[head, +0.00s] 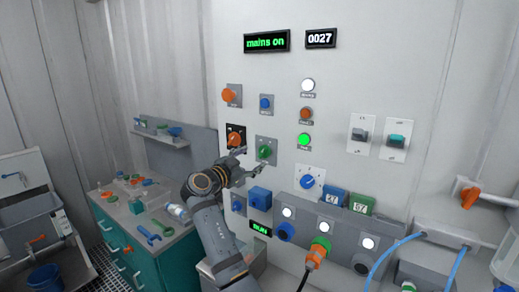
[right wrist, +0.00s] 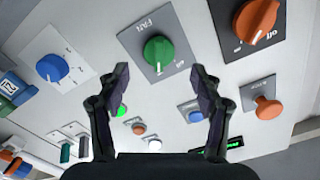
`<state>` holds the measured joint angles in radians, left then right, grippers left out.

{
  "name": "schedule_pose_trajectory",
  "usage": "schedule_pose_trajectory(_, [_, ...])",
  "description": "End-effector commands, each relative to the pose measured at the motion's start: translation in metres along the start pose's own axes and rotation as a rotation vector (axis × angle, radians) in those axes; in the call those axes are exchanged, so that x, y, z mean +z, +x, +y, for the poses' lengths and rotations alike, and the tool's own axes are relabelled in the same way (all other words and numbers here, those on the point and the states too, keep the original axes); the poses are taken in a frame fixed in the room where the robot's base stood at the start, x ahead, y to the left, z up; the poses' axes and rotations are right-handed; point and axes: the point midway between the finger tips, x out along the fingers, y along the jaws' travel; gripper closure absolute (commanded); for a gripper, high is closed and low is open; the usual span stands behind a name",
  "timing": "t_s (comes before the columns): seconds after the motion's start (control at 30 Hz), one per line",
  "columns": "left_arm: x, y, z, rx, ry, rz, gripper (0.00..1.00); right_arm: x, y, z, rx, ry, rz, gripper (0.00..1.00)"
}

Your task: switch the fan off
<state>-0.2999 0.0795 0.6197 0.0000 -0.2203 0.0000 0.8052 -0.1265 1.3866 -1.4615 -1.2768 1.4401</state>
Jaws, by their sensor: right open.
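The fan switch is a green rotary knob (right wrist: 158,53) on a grey plate marked FAN in the right wrist view. In the head view the green knob (head: 264,152) sits on the wall panel, right of an orange knob. Its exact setting cannot be read. My right gripper (head: 253,160) is open in front of the green knob. In the right wrist view its two fingers (right wrist: 160,80) stand apart, with the knob just beyond and between them, and nothing held. Contact with the knob does not show. My left gripper is not in view.
An orange knob (right wrist: 258,20) on a black plate is close beside the fan plate. A blue knob (right wrist: 52,68) is on the other side. The panel's displays read "mains on" (head: 267,42) and "RUN" (head: 260,229). A teal cabinet (head: 122,245) with tools stands at left.

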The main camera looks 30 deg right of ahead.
Motion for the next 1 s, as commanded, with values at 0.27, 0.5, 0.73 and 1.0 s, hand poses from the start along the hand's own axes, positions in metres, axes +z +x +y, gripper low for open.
schedule_pose_trajectory(0.27, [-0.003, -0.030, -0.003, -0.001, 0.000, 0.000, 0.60, -0.003, 0.046, -0.002, 0.000, -0.002, 0.001, 0.34])
schedule_pose_trajectory(0.5, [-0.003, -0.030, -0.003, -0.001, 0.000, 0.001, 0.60, 0.001, 0.053, 0.000, 0.001, 0.001, -0.002, 0.34])
schedule_pose_trajectory(0.73, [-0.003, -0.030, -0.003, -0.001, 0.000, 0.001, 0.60, 0.001, 0.053, 0.000, 0.000, 0.001, -0.001, 0.49])
schedule_pose_trajectory(1.0, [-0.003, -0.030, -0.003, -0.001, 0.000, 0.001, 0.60, 0.001, 0.053, 0.000, 0.001, 0.000, -0.001, 0.86])
